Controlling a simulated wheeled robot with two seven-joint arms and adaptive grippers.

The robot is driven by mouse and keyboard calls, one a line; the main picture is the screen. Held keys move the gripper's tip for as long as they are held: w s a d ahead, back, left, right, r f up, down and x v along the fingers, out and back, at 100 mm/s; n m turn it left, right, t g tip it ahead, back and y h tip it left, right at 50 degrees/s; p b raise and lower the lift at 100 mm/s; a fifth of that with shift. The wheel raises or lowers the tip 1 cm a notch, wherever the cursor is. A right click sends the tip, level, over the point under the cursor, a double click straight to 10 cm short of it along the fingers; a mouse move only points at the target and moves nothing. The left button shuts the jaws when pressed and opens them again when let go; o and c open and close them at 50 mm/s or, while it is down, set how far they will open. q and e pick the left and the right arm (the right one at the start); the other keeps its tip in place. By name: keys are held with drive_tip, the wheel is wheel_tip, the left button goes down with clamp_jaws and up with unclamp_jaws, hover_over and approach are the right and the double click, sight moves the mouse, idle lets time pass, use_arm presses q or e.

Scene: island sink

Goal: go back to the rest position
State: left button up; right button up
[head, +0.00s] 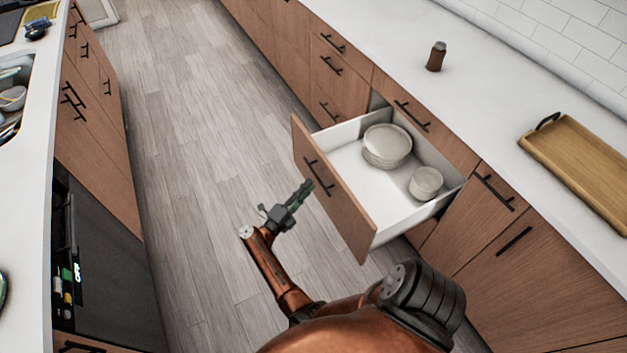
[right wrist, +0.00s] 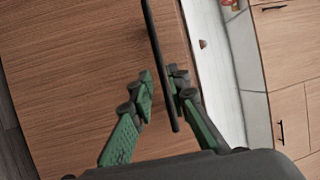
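My right gripper (head: 300,194) is at the front of an open drawer (head: 333,200), close to its black bar handle (head: 319,177). In the right wrist view, its two green fingers (right wrist: 162,85) are apart. The handle (right wrist: 153,40) runs between them, with a gap to the left finger and little or none to the right one. I cannot tell whether the right finger touches it. My left gripper is out of view.
The open drawer holds stacked plates (head: 388,141) and bowls (head: 426,181). A brown shaker (head: 436,56) and wooden tray (head: 580,160) are on the right counter (head: 480,100). The floor (head: 185,150) between the counters is clear.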

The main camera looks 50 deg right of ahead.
drive_tip(key=shift+a+f, duration=0.2)
drive_tip(key=shift+a, duration=0.8)
drive_tip(key=shift+w, duration=0.1)
